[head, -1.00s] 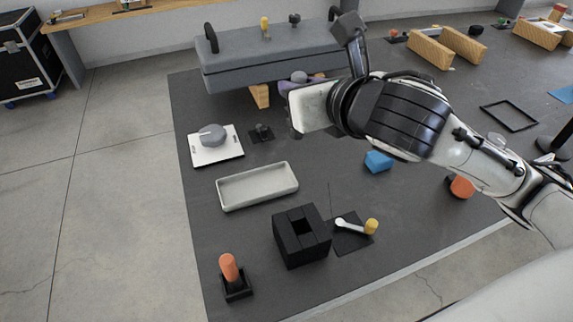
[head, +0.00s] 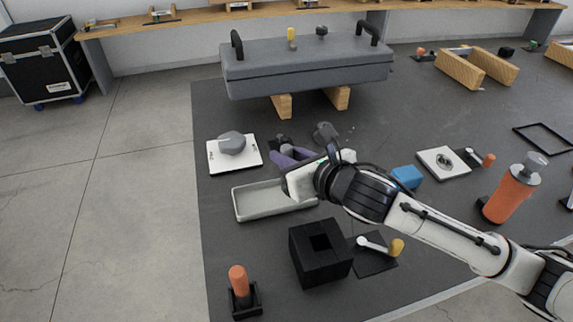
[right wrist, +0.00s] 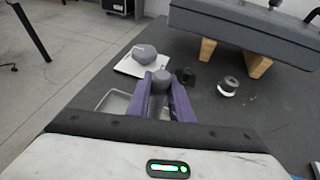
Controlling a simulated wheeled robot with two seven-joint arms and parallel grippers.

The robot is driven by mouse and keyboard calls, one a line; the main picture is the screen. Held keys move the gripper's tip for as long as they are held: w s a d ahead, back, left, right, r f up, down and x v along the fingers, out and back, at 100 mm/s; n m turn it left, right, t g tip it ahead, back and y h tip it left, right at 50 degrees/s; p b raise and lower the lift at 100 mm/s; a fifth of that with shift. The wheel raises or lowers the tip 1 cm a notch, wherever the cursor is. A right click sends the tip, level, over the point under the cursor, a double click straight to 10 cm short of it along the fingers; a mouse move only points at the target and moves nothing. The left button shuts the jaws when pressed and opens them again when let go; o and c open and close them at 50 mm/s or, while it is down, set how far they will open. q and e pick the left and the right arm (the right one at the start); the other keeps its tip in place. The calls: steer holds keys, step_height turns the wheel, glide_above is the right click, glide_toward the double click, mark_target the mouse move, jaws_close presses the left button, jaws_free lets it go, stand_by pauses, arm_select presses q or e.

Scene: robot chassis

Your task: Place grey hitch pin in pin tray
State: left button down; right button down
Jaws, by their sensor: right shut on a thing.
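The grey hitch pin (right wrist: 160,78) is between the purple fingers of my right gripper (right wrist: 163,92), with its rounded grey end showing. In the head view my right gripper (head: 292,158) is shut on the pin (head: 288,148), just behind the tray's far edge; the fingers hide part of the pin. The pin tray (head: 252,203) is a shallow, pale grey, empty-looking rectangle on the dark mat. My right wrist covers its right end. In the right wrist view the tray (right wrist: 110,102) shows to the left of the fingers. My left gripper is not in view.
A white plate with a grey knob (head: 232,144) lies behind the tray. A black box (head: 318,262) with a square opening stands in front. A grey padded bench (head: 305,70) on wooden blocks is at the back. A blue block (head: 407,176) lies right.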

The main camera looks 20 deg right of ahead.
steer(key=shift+f, duration=1)
steer(key=shift+f, duration=0.2)
steer(key=c, duration=1.6)
jaws_free()
steer(key=shift+r, duration=0.25)
steer(key=v, duration=1.2)
